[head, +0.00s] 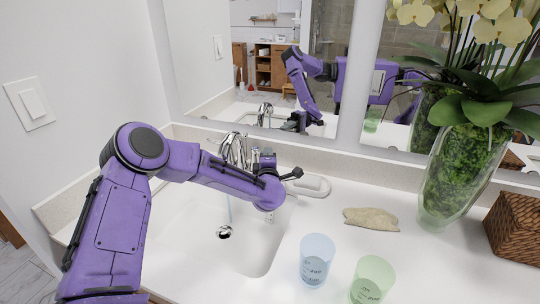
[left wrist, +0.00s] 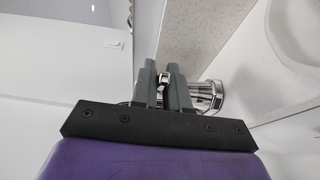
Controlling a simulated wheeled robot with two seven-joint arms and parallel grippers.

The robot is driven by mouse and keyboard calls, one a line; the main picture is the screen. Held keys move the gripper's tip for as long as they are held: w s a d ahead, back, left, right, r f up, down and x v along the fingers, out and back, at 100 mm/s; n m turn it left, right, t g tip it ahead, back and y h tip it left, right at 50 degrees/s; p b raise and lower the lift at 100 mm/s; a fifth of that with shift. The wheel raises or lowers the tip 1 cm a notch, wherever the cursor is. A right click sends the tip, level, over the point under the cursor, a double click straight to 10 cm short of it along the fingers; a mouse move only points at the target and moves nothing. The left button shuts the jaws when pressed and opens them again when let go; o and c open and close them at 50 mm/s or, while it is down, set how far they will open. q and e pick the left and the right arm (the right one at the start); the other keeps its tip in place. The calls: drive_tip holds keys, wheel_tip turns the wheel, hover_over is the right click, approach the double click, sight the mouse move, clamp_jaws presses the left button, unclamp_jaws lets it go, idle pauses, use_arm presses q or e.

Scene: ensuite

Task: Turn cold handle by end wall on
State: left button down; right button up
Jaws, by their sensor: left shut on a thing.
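The chrome faucet (head: 234,150) stands at the back of the white sink (head: 185,225), with a curved spout. My left gripper is at the back rim beside the faucet, mostly hidden by my own wrist in the head view. In the left wrist view its two grey fingers (left wrist: 164,88) are shut on a small chrome handle (left wrist: 163,79). A round chrome base (left wrist: 208,96) shows just right of the fingers. I cannot tell from the head view which handle is held. My right gripper is not in view.
A blue cup (head: 317,260) and a green cup (head: 372,280) stand on the front counter. A glass vase (head: 462,170) and a wicker basket (head: 516,228) are at right. A mirror is behind.

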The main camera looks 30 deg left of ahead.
use_arm(q)
drive_tip(key=c, duration=1.2)
unclamp_jaws()
drive_tip(key=b+v, duration=0.2)
drive_tip(key=v, duration=0.8)
drive_tip(key=shift+s+d+r, duration=0.1)
drive_tip(key=shift+s+d, duration=0.05)
drive_tip(key=shift+s, duration=0.1)
